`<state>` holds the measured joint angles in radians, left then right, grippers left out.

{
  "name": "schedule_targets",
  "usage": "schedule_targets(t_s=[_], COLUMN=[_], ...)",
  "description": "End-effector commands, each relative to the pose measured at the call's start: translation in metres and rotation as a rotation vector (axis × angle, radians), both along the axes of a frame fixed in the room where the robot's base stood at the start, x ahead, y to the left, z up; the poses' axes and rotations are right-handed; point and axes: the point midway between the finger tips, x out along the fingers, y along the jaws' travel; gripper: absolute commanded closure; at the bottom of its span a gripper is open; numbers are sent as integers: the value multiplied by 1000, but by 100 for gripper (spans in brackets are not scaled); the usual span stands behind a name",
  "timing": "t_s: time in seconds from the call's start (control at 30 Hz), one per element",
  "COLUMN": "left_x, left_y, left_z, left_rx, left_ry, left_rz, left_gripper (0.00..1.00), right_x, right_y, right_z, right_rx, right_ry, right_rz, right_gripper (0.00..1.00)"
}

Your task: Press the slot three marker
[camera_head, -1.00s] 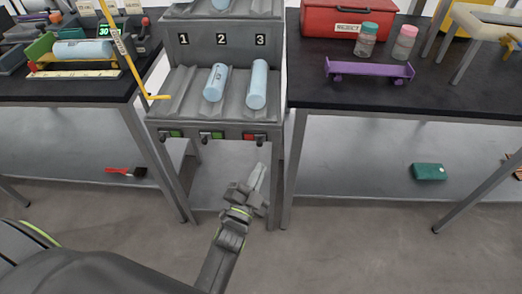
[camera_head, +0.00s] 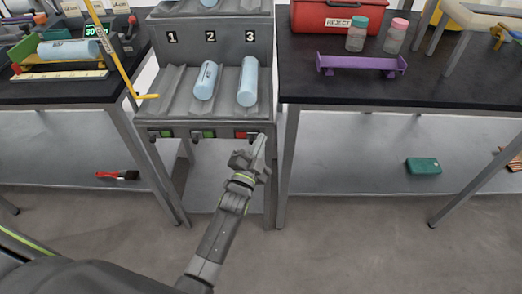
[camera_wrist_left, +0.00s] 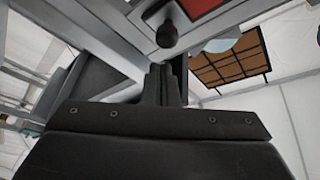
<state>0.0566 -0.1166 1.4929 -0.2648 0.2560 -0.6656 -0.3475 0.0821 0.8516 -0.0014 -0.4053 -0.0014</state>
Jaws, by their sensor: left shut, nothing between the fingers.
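The slot three marker shows a red face (camera_head: 240,134) on the front rail of the grey rack (camera_head: 218,122), below the number 3. In the left wrist view the red face (camera_wrist_left: 198,6) is cut off by the top edge, with a dark rounded knob (camera_wrist_left: 167,35) beside it. My left gripper (camera_head: 260,143) is shut and empty, its fingertips close to the right end of the red marker. In the wrist view its fingers (camera_wrist_left: 165,84) point toward the knob; a gap shows between them. I cannot tell the exact depth. My right gripper is out of view.
Slots one and two have green markers (camera_head: 166,133). Blue cylinders (camera_head: 248,82) lie in slots two and three; slot one is empty. A yellow rod (camera_head: 125,62) leans at the rack's left. Black-topped tables (camera_head: 330,90) flank the rack. The floor in front is clear.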

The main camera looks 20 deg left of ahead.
Motion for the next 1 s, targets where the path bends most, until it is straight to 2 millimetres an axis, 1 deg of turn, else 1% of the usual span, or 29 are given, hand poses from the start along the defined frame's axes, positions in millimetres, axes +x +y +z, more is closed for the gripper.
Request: schedule_targets(t_s=[0.1, 0.27, 0.63, 0.73, 0.9, 1.0], left_x=[-1, -3, -3, -6, -13, -14], left_y=[9, 13, 16, 27, 50, 53], left_z=[-9, -12, -12, -12, -12, -13], left_rx=[0, -1, 0, 2, 2, -2], left_ry=[-2, -4, -4, -4, -2, -3], left_rz=[-1, 0, 0, 0, 0, -1], left_gripper=[100, 100, 100, 100, 100, 100], right_x=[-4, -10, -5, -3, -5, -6], right_y=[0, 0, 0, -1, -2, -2], right_z=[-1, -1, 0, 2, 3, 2], right_rx=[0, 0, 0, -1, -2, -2], right_ry=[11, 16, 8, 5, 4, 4], right_rz=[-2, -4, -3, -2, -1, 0], right_gripper=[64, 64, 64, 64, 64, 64])
